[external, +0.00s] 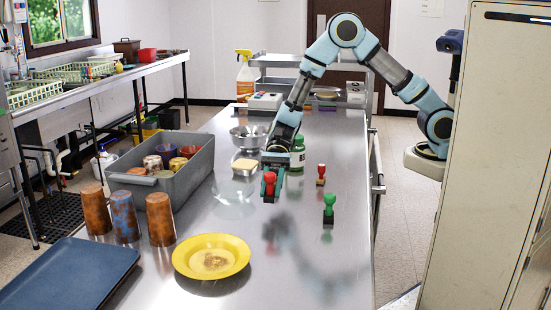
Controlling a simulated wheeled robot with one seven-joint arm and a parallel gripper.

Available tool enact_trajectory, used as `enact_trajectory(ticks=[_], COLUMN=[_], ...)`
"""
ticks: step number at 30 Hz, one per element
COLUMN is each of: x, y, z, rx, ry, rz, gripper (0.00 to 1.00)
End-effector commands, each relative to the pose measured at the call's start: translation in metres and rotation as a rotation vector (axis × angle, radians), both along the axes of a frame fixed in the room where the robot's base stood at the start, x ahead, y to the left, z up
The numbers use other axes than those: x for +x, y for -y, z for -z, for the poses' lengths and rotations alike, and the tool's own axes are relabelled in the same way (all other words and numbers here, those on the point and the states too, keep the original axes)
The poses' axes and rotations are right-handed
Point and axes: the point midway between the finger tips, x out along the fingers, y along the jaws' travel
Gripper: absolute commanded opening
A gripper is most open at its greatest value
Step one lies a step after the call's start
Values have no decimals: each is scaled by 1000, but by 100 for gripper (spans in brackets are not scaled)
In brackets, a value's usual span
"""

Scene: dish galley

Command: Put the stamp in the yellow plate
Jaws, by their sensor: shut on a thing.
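My gripper (271,187) is shut on a red stamp (269,180) and holds it above the metal counter, behind and to the right of the yellow plate. The fingers hide part of this stamp. The yellow plate (211,256) lies flat at the front of the counter, with a brownish patch in its middle. A stamp with a green handle (329,208) stands upright to the right of my gripper. A smaller stamp with a red handle (321,174) stands upright behind the green one.
Several rust-coloured and blue tumblers (124,214) stand left of the plate. A grey bin (186,188) with cups is behind them, and a blue tray (68,276) lies at front left. A green-labelled bottle (298,154) and a metal bowl (247,139) stand farther back. The counter right of the plate is clear.

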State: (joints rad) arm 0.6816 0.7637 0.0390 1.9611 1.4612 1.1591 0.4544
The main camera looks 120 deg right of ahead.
Motion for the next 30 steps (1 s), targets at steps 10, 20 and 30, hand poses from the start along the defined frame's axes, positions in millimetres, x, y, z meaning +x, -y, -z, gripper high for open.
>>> enact_trajectory(ticks=[10,20,30], x=[162,219,220], y=[-63,-101,-102], z=[-27,-50,1], rx=[-3,-1,-1], ry=[7,-1,-3], rz=[25,53,56], gripper=[0,0,0])
